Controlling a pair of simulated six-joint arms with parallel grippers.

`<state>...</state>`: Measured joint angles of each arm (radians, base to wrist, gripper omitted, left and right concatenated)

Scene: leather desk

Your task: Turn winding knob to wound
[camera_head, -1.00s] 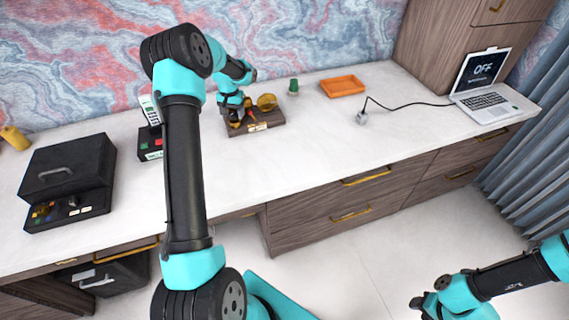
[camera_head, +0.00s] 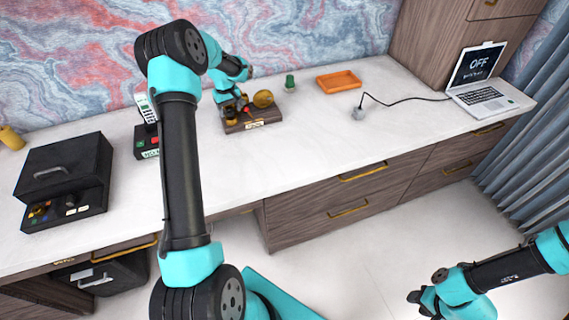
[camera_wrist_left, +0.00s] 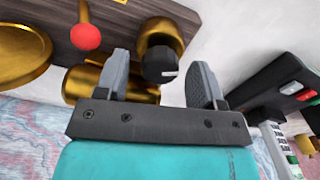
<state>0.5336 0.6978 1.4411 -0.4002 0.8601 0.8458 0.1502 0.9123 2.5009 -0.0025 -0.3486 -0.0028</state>
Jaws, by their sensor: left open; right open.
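The winding device has a dark wooden base (camera_head: 262,119) and stands on the desk; a gold disc (camera_head: 263,98) and a red-tipped lever (camera_head: 248,110) stand on it. In the left wrist view, the winding knob (camera_wrist_left: 161,66) is black with a white mark, set in a gold housing (camera_wrist_left: 163,30). My left gripper (camera_wrist_left: 160,80) is open, with one finger to each side of the knob in that view. I see no clear contact. In the head view, the left gripper (camera_head: 239,102) is over the device's left part. My right gripper (camera_head: 424,303) is open, away from the desk.
A black box (camera_head: 65,170) and a cordless phone on its base (camera_head: 148,140) are to the left. A green cactus (camera_head: 290,82), an orange tray (camera_head: 338,81), a corded plug (camera_head: 358,113) and a laptop (camera_head: 480,85) are to the right. The desk front is clear.

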